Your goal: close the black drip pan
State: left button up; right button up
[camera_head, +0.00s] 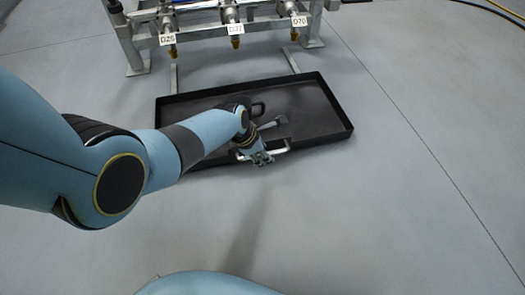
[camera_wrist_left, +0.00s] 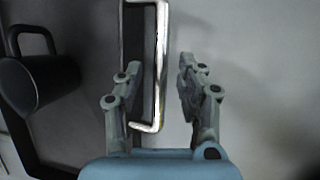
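The black drip pan (camera_head: 325,98) is a wide shallow tray lying on the floor, pulled out in front of the pipe rack. A silver bar handle (camera_head: 280,151) is on its front wall; it also shows in the left wrist view (camera_wrist_left: 161,65). My left gripper (camera_head: 262,158) is at this handle, reaching over the pan from the left. In the left wrist view my left gripper (camera_wrist_left: 160,75) is open, and the handle appears between its fingers, closer to the left one. Contact cannot be told. My right gripper is not in view.
A dark mug-like thing with a loop handle (camera_head: 259,109) is in the pan, partly hidden by my arm; it also shows in the left wrist view (camera_wrist_left: 40,80). The metal rack (camera_head: 137,62) with tagged valves stands behind, above two floor rails (camera_head: 290,61). The floor in front is clear.

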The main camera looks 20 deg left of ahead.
pick_arm(q)
jog(key=shift+c, duration=0.5)
grip_shut()
